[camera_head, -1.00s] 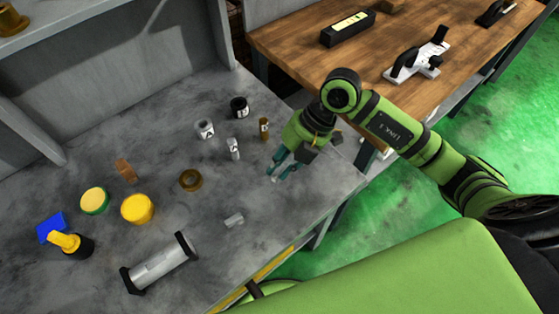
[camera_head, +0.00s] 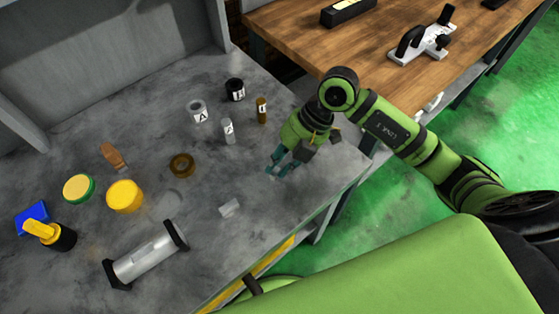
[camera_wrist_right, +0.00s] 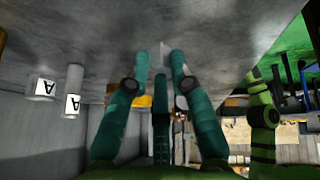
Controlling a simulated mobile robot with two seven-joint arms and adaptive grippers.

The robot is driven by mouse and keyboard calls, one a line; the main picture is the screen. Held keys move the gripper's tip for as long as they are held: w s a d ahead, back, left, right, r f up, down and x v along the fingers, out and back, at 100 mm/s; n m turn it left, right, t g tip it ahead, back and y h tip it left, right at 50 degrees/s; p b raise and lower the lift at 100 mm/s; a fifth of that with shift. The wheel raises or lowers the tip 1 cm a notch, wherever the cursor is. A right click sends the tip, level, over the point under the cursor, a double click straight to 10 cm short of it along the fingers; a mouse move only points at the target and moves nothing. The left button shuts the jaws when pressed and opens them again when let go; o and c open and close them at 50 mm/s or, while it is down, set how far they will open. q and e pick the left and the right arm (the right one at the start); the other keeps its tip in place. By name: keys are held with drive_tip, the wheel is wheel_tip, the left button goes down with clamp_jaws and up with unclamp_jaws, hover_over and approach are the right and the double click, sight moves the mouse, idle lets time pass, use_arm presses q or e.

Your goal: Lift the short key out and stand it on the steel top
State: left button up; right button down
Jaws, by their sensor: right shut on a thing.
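My right gripper (camera_head: 276,170) is low over the grey steel top (camera_head: 255,235), near its right front edge. It is shut on a small pale grey piece, which I take to be the short key; the fingers mostly hide it. In the right wrist view the gripper (camera_wrist_right: 162,58) has its two teal fingers either side of a thin pale strip (camera_wrist_right: 162,50). I cannot tell whether the piece touches the steel. A small light grey block (camera_head: 230,207) lies on the top, left of and nearer than the gripper. My left gripper is not in view.
Behind the gripper stand a white cylinder (camera_head: 228,130), a brown bottle (camera_head: 262,111), a grey ring (camera_head: 198,111) and a black jar (camera_head: 235,90). A bronze ring (camera_head: 182,165), yellow tub (camera_head: 125,196) and silver roller (camera_head: 147,255) are to the left. The steel around the block is clear.

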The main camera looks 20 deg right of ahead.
drive_tip(key=shift+f+b, duration=0.4)
drive_tip(key=shift+f, duration=0.2)
drive_tip(key=c, duration=1)
unclamp_jaws()
drive_tip(key=shift+d+r, duration=0.1)
drive_tip(key=shift+r, duration=0.05)
drive_tip(key=v, duration=1.1)
drive_tip(key=shift+d+r, duration=0.2)
drive_tip(key=shift+r, duration=0.15)
